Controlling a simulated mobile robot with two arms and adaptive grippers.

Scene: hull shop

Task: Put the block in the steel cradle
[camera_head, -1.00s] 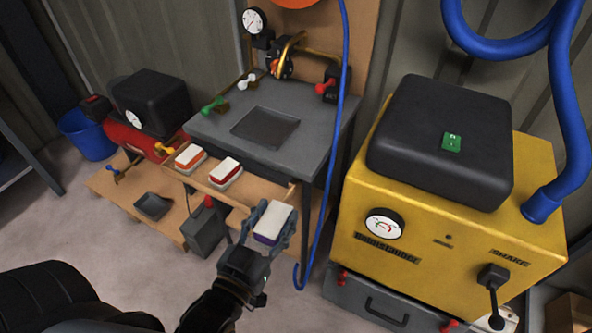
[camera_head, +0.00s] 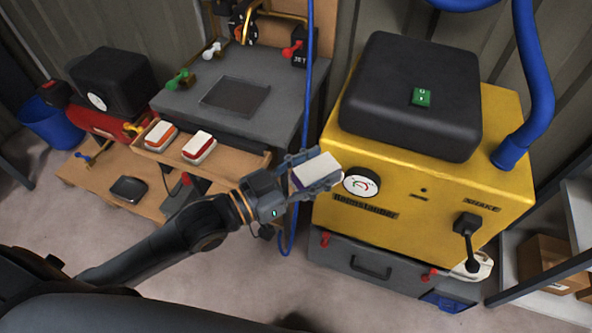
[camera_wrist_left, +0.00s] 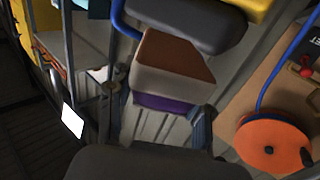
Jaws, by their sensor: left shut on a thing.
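My left gripper (camera_head: 302,181) is shut on a block (camera_head: 318,171) with a pale body and a purple band. It holds the block in the air, in front of the left face of the yellow machine. In the left wrist view the block (camera_wrist_left: 168,85) sits between the two fingers (camera_wrist_left: 158,112); it shows a brown face, a pale side and a purple edge. I cannot identify the steel cradle for certain. A dark square recessed plate (camera_head: 234,97) lies on the grey bench, and a small dark tray (camera_head: 129,189) lies on the low wooden shelf. My right gripper is not in view.
The yellow machine (camera_head: 420,205) carries a black box (camera_head: 415,75) on top, above a grey case (camera_head: 365,270). A blue hose (camera_head: 305,90) hangs beside the grey bench (camera_head: 265,65).

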